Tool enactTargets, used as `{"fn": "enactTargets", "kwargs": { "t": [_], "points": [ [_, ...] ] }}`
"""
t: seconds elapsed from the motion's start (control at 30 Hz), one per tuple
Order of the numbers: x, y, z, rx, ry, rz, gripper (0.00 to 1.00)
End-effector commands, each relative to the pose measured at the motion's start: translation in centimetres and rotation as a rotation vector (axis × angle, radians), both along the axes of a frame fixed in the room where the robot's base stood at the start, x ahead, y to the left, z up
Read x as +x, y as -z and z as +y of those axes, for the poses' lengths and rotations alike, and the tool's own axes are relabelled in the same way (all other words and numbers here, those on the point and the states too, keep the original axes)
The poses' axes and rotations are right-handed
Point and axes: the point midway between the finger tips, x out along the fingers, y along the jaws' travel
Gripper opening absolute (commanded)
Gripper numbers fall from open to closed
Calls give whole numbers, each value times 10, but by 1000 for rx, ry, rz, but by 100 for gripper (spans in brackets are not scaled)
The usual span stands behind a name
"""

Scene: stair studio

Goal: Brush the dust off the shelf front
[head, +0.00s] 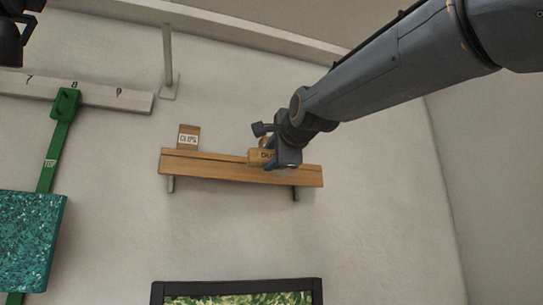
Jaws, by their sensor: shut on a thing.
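A wooden shelf (215,169) is fixed to the pale wall on two small brackets. Its long front edge faces me, and it is too small in view to make out any dust. My gripper (284,164) is at the right half of the shelf, in front of it.
A small wooden box labelled CLIPS (188,138) stands on the shelf's left end. A numbered rail (120,100) with a green strap (57,140) and a teal speckled panel (30,240) is at left. A dark-framed picture (235,287) hangs below. The wall right of the shelf is bare.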

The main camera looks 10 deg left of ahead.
Motion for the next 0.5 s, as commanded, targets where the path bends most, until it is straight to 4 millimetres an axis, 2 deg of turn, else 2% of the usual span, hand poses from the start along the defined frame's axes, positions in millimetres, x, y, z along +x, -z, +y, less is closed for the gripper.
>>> {"fn": "enactTargets", "kwargs": {
  "t": [0.5],
  "points": [
    [39,-1,24,0,-1,1,16]
  ]
}}
